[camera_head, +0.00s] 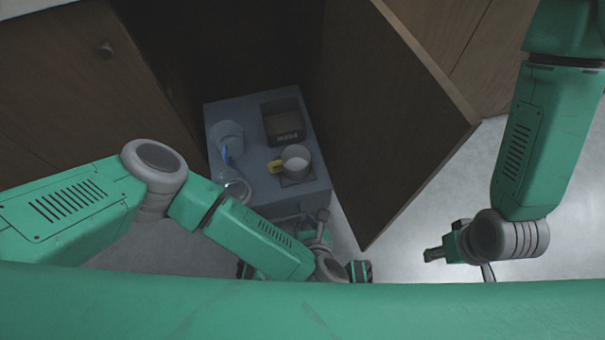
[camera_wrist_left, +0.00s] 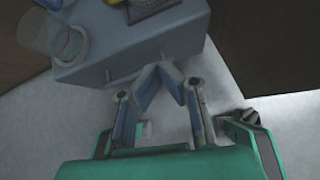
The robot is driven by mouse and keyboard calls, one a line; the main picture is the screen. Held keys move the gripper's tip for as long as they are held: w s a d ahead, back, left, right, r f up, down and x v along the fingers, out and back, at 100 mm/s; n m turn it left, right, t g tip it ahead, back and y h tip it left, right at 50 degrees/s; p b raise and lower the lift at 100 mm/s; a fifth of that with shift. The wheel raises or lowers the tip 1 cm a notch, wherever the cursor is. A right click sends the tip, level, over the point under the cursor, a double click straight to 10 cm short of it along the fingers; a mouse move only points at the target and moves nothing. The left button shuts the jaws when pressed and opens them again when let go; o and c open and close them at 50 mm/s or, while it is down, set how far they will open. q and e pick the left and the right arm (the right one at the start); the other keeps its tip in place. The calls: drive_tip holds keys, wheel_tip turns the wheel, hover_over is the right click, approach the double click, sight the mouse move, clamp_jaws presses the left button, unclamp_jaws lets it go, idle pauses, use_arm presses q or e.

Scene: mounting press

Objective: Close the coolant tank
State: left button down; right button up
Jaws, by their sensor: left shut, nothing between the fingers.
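The coolant tank, a blue-grey box (camera_head: 247,115), stands between the open doors of a wooden cabinet, part of it jutting out in front. Its front and top also show in the left wrist view (camera_wrist_left: 95,72). A thin bar, perhaps a handle, runs along its front face (camera_wrist_left: 118,75). My left gripper (camera_head: 322,215) is just in front of the tank's front face. In the left wrist view its fingertips (camera_wrist_left: 161,67) meet, empty, close to that face; I cannot tell whether they touch it. My right gripper (camera_head: 434,254) hangs at the right, away from the tank; its fingers are mostly hidden.
On the tank's top are a dark square opening (camera_head: 283,124), a round white-topped cup with a yellow part (camera_head: 295,160) and clear round vessels (camera_head: 228,137). The open right door (camera_head: 390,120) stands between the tank and my right arm. Pale floor lies clear at the right.

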sight(292, 186)
use_arm(q)
drive_tip(key=w+a+f+b, duration=0.1)
drive_tip(key=w+f, duration=0.1)
drive_tip(key=w+a+f+n+b, duration=0.1)
drive_tip(key=w+f+b, duration=0.1)
drive_tip(key=w+f, duration=0.1)
drive_tip(key=w+f+n+y+b, duration=0.1)
drive_tip(key=w+f, duration=0.1)
drive_tip(key=shift+w+a+f+b, duration=0.15)
drive_tip(key=shift+w+a+b, duration=0.05)
drive_tip(key=shift+a+b, duration=0.2)
drive_tip(key=w, duration=0.1)
drive_tip(key=w+a+b, duration=0.1)
drive_tip(key=w, duration=0.1)
drive_tip(key=shift+w+a+f, duration=0.1)
drive_tip(key=shift+w+f, duration=0.05)
drive_tip(key=shift+w+a, duration=0.25)
drive_tip(key=shift+w, duration=0.2)
use_arm(e)
wheel_tip(292, 186, down, 6)
drive_tip(key=shift+w+a, duration=0.3)
drive_tip(key=shift+w, duration=0.1)
use_arm(q)
drive_tip(key=shift+d, duration=0.15)
use_arm(e)
drive_tip(key=shift+d+f, duration=0.1)
use_arm(q)
drive_tip(key=shift+w, duration=0.1)
